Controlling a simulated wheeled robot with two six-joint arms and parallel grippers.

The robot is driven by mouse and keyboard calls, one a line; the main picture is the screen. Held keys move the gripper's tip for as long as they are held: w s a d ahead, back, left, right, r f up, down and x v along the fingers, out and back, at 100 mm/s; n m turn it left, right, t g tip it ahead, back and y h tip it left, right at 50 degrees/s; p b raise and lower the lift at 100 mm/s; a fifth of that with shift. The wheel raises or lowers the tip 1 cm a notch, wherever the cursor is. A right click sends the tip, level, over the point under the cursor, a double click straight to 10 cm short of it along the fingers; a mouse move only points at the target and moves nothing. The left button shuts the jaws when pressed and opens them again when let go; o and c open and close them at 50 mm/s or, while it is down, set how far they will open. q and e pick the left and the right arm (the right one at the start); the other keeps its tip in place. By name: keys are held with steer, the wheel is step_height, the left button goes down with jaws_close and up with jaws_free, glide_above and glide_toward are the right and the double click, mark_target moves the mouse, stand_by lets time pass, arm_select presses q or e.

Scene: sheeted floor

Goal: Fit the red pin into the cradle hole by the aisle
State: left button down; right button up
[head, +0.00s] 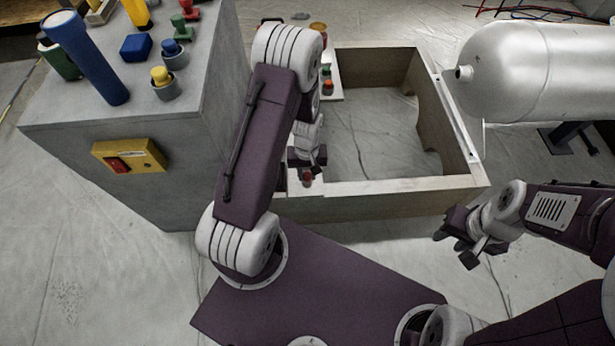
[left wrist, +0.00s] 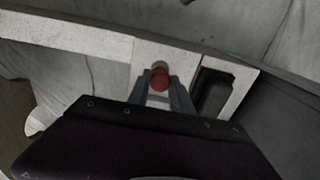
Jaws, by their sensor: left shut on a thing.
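My left gripper (head: 306,168) is shut on the red pin (head: 307,180), low over the near left corner of the pale cradle frame (head: 400,191). In the left wrist view the red pin (left wrist: 160,79) shows between the fingertips, over the frame's light top plate (left wrist: 140,48). A small grey round shape (left wrist: 158,65) touches the pin's outline; I cannot tell whether it is the hole or part of the pin. The pin's lower end is hidden, so its seating cannot be told. My right gripper (head: 458,246) is open and empty, right of the frame.
Red and green pieces (head: 327,82) stand on the cradle's left strip. A dark slot (left wrist: 214,92) lies beside the pin. A grey block (head: 110,125) bears several coloured pegs at left. A white tank (head: 540,70) lies at right. The cradle's middle is open to the floor.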

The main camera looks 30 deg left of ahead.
mark_target(307, 175)
arm_select(q)
steer(key=shift+r+p, duration=4)
steer(key=shift+r, duration=0.1)
steer(key=c, duration=2.1)
jaws_free()
steer(key=shift+f, duration=0.15)
jaws_close()
